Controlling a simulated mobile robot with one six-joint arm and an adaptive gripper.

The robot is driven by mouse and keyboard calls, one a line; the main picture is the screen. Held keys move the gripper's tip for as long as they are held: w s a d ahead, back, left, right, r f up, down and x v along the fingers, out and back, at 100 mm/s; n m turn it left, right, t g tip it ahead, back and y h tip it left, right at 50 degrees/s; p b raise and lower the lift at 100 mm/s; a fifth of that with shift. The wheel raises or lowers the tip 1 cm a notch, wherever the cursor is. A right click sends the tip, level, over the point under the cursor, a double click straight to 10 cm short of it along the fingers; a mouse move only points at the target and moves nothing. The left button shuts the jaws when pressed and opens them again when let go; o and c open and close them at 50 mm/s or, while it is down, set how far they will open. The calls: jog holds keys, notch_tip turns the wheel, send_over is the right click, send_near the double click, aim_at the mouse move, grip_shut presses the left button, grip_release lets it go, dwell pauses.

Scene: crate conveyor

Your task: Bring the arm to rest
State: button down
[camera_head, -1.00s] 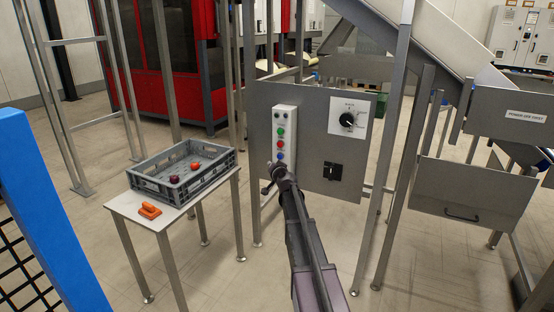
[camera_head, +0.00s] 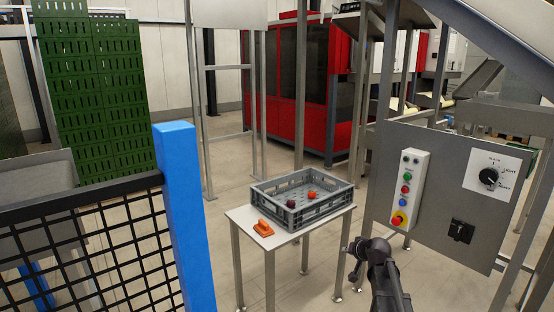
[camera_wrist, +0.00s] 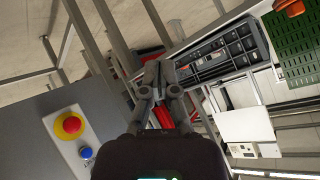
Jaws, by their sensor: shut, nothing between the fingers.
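My gripper (camera_head: 354,247) is in front of the grey control panel, low and to the left of its button box, between the panel and the small table. In the wrist view my gripper (camera_wrist: 158,82) is shut with nothing between the fingers. The button box (camera_head: 409,188) carries several coloured buttons, with a red-and-yellow stop button (camera_head: 398,218) at its lower end. That stop button also shows in the wrist view (camera_wrist: 71,125), left of the fingers and apart from them.
A grey crate (camera_head: 318,209) with two small round items stands on the small table (camera_head: 240,215), beside an orange object (camera_head: 263,228). A blue post (camera_head: 183,215) and black mesh fence (camera_head: 90,250) stand at left. Stacked green crates (camera_head: 100,95) are behind. The floor between fence and table is clear.

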jog(key=s+a+f+n+g+h, duration=0.1)
jog(key=s+a+f+g, duration=0.15)
jog(key=s, duration=0.65)
jog(key=s+a+f+n+g+h, duration=0.1)
jog(key=s+a+f+g, duration=0.2)
jog(key=s, duration=0.6)
jog(key=s+a+f+n+g+h, duration=0.1)
jog(key=s+a+f+g, duration=0.2)
jog(key=s, duration=0.7)
notch_tip(320, 180, up, 32)
jog(key=g+p, duration=0.1)
jog(key=p, duration=3)
jog(key=shift+d+r, duration=0.25)
jog(key=shift+d, duration=0.05)
jog(key=shift+g, duration=0.25)
